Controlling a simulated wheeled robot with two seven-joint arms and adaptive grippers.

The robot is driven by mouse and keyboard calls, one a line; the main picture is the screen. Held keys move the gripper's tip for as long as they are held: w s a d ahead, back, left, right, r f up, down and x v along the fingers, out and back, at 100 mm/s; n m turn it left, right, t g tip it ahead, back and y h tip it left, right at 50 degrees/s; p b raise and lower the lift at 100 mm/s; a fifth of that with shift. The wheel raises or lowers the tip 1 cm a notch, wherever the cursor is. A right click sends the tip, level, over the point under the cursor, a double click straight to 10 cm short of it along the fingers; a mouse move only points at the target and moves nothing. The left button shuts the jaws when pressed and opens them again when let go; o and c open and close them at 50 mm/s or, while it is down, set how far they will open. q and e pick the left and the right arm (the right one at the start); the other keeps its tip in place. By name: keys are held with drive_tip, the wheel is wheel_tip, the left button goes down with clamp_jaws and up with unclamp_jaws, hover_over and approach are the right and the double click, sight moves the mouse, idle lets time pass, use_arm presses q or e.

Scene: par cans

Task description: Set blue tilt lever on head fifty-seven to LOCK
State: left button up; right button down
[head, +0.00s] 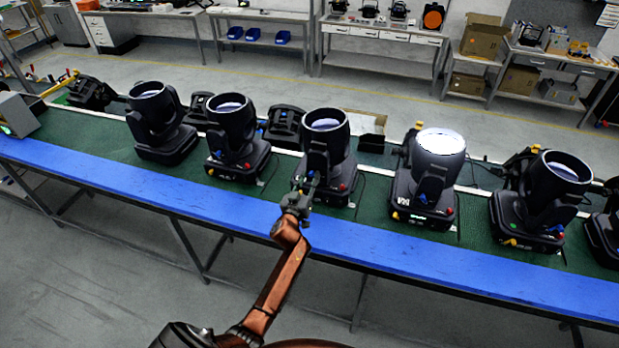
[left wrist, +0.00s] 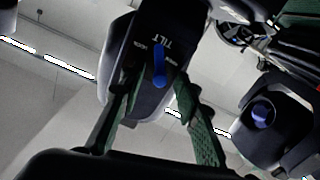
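A row of black moving-head lights stands on the green belt; the middle one (head: 325,150) is at my left gripper (head: 302,192). No head number is readable. In the left wrist view, a black yoke arm (left wrist: 125,45) bears the word TILT and a blue tilt lever (left wrist: 159,65). Small labels lie on both sides of the lever, too small to read surely. My left gripper (left wrist: 160,90) is open, with one finger on each side of the lever; I cannot tell whether either touches it. My right gripper is not in view.
More heads stand close on both sides, such as one at left (head: 235,135) and a lit one at right (head: 437,165). A blue rail (head: 180,197) runs along the belt's front edge. Another head with a blue knob (left wrist: 262,115) shows at right in the wrist view.

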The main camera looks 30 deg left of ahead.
use_arm(q)
drive_tip(key=shift+w, duration=0.1)
drive_tip(key=shift+c, duration=0.7)
clamp_jaws()
